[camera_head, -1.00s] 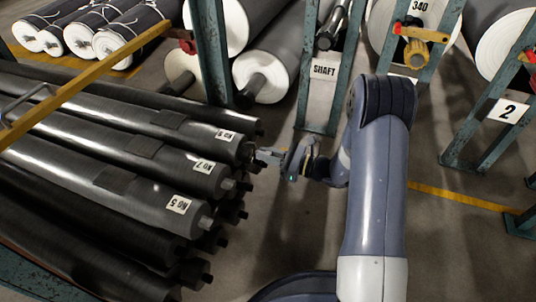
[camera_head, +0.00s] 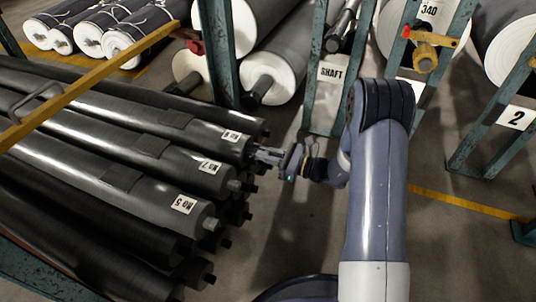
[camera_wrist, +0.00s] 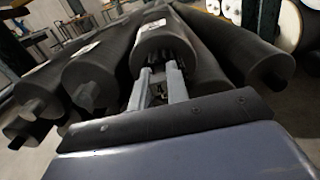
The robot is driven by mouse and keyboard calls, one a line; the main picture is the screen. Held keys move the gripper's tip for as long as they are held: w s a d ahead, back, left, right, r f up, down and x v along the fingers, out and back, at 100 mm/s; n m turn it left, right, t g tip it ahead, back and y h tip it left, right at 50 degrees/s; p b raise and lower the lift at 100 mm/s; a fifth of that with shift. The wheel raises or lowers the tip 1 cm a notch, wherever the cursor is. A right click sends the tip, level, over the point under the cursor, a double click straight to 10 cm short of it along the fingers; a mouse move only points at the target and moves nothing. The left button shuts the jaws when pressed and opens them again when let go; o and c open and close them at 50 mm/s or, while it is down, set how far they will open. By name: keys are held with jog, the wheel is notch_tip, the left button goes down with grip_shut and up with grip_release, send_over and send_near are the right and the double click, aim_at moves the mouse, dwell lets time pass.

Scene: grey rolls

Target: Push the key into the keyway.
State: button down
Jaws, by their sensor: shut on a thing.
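My gripper (camera_head: 268,155) is at the end face of a dark grey roll labelled No 6 or similar (camera_head: 205,135) in the head view. In the wrist view my gripper (camera_wrist: 158,72) has its two fingers close together, pointing at the end of this roll (camera_wrist: 165,38). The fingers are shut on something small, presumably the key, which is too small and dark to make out. The keyway is hidden by the fingers and shadow. I cannot tell whether the key touches it.
Rolls labelled 7 (camera_head: 165,155) and No 5 (camera_head: 140,190) lie beside it, their shaft ends sticking out. A yellow bar (camera_head: 95,70) crosses above the pile. Teal rack posts (camera_head: 325,85) and white rolls stand behind.

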jog(key=shift+d, duration=0.1)
jog(key=shift+s+d, duration=0.3)
jog(key=shift+d, duration=0.35)
jog(key=shift+x, duration=0.8)
dwell(1.3)
jog(key=c, duration=1.3)
grip_release()
jog(key=p+v, duration=0.2)
jog(key=v, duration=0.8)
jog(key=shift+d+p, duration=0.3)
jog(key=shift+d, duration=0.05)
jog(key=shift+s, duration=0.1)
